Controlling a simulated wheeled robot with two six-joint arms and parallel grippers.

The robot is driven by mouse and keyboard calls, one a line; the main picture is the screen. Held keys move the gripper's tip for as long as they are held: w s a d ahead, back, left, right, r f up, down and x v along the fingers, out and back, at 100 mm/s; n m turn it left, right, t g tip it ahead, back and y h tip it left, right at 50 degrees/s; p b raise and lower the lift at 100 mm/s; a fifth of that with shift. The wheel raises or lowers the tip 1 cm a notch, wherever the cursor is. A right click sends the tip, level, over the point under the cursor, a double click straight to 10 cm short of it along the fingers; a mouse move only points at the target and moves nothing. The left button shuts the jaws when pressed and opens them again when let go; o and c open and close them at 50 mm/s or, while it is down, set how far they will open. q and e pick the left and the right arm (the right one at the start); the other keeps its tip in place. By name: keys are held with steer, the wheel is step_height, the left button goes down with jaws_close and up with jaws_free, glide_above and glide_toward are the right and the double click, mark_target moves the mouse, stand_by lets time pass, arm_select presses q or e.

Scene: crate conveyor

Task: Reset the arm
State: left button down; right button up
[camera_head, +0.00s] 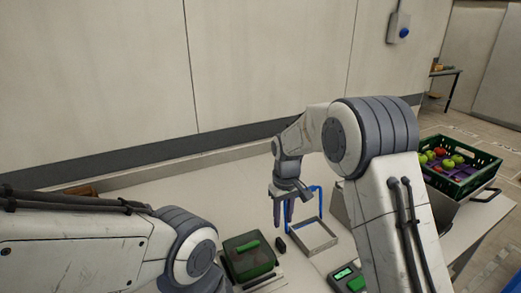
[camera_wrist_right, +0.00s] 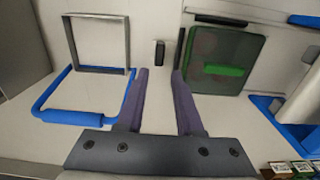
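My right gripper (camera_head: 284,222) hangs fingers down over the white table, left of my right forearm. The right wrist view shows its two purple-grey fingers (camera_wrist_right: 160,77) apart with nothing between them, so it is open and empty. My right arm is bent, with its elbow high at the right of the head view. My left arm comes in from the left and bends at the lower edge; its gripper is outside the view.
A metal frame with a blue handle (camera_head: 333,241) and a dark box with a green handle (camera_head: 236,244) stand near the right gripper. A small black object (camera_head: 280,243) lies between them. A green crate (camera_head: 491,164) of red and green produce is at right. Bare table lies behind.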

steer(key=s+a+r+n, duration=0.1)
steer(key=s+a+r, duration=0.25)
steer(key=s, duration=0.45)
steer(key=s+a+r, duration=0.3)
steer(key=s+a, duration=0.1)
steer(key=s, duration=0.4)
steer(key=s+d+n+y, duration=0.1)
steer(key=s+d, duration=0.1)
steer(key=s, duration=1.4)
steer(key=shift+s+n, duration=0.3)
